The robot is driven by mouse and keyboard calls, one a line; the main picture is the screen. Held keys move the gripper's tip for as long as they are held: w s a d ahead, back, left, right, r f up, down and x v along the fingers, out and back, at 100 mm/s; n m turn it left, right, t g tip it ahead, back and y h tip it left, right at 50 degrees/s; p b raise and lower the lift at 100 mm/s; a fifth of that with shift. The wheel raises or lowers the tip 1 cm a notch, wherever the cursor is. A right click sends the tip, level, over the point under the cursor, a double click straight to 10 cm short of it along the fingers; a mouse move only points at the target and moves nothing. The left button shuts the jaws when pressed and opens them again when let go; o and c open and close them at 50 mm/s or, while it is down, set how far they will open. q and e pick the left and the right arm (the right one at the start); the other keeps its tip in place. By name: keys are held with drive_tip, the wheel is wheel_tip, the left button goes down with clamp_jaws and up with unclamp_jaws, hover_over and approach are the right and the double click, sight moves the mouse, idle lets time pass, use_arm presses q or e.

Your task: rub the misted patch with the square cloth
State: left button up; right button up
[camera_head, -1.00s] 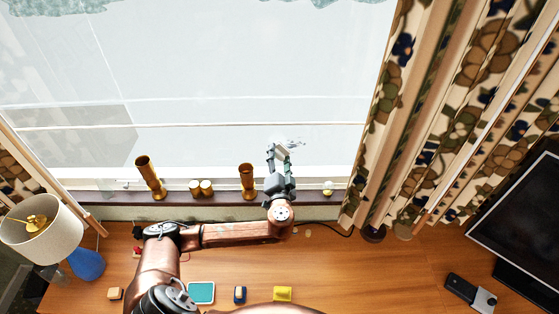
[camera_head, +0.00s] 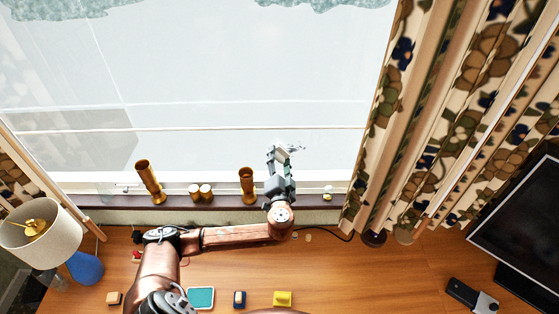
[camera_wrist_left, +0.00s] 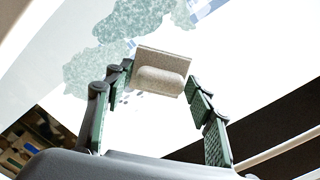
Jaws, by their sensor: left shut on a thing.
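My left gripper (camera_head: 283,153) is raised in front of the window, just above the sill. In the left wrist view my left gripper (camera_wrist_left: 160,88) is shut on a pale beige pad with a rounded ridge, which I take for the square cloth (camera_wrist_left: 163,72). Its far face is hidden, so I cannot tell whether it touches the glass. My right gripper is not in view.
A lamp (camera_head: 40,232), teal square (camera_head: 201,298), yellow block (camera_head: 283,298) and monitor (camera_head: 520,230) stand around the desk. Curtains (camera_head: 440,120) hang right.

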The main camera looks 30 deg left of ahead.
sight(308, 149)
use_arm(q)
drive_tip(key=shift+w+a, duration=0.25)
drive_tip(key=shift+w, duration=0.2)
drive_tip(key=shift+w+d+b, duration=0.25)
drive_tip(key=shift+w+d, duration=0.2)
drive_tip(key=shift+d, duration=0.35)
drive_tip(key=shift+w+d+b, duration=0.2)
drive_tip(key=shift+w+d, duration=0.2)
drive_tip(key=shift+d, duration=0.35)
drive_tip(key=shift+w+d+b, duration=0.2)
drive_tip(key=shift+w+d, duration=0.35)
drive_tip(key=shift+d, duration=0.2)
drive_tip(key=shift+w+d+b, duration=0.2)
drive_tip(key=shift+w+d, duration=0.3)
drive_tip(key=shift+d, duration=0.2)
drive_tip(key=shift+w+d+b, duration=0.25)
drive_tip(key=shift+w+d, duration=0.2)
drive_tip(key=shift+d, duration=0.35)
drive_tip(key=shift+w+d+b, duration=0.2)
drive_tip(key=shift+w+d, duration=0.25)
drive_tip(key=shift+d, duration=0.3)
drive_tip(key=shift+a, duration=0.1)
